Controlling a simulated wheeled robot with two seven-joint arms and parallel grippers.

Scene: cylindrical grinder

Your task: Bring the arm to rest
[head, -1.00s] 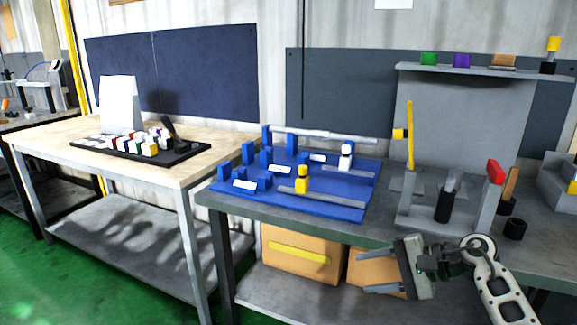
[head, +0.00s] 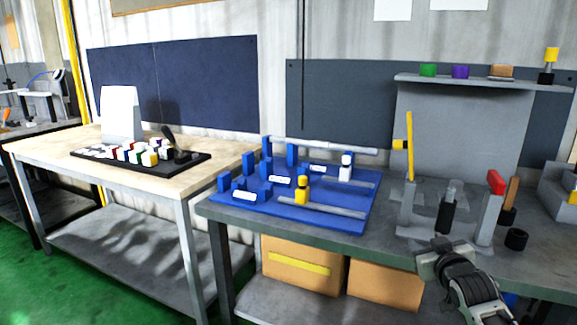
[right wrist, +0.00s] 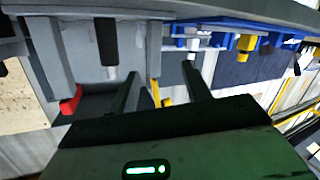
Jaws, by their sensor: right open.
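My right gripper (head: 437,255) is at the front edge of the grey workbench (head: 400,255), below the grey grinder fixture (head: 405,232). Its fingers are hard to make out in the head view. In the right wrist view the two dark fingers (right wrist: 160,72) stand apart with nothing held between them. The wrist view looks tilted over, with the fixture's red block (right wrist: 70,100) at left and the blue board (right wrist: 240,24) at upper right. My left gripper is not in view.
The blue board (head: 340,222) with rods and small blocks lies left of the gripper. A black ring (head: 516,240) stands to its right. Cardboard boxes (head: 385,284) sit on the shelf below. A wooden table (head: 75,160) with a black tray (head: 190,165) stands farther left.

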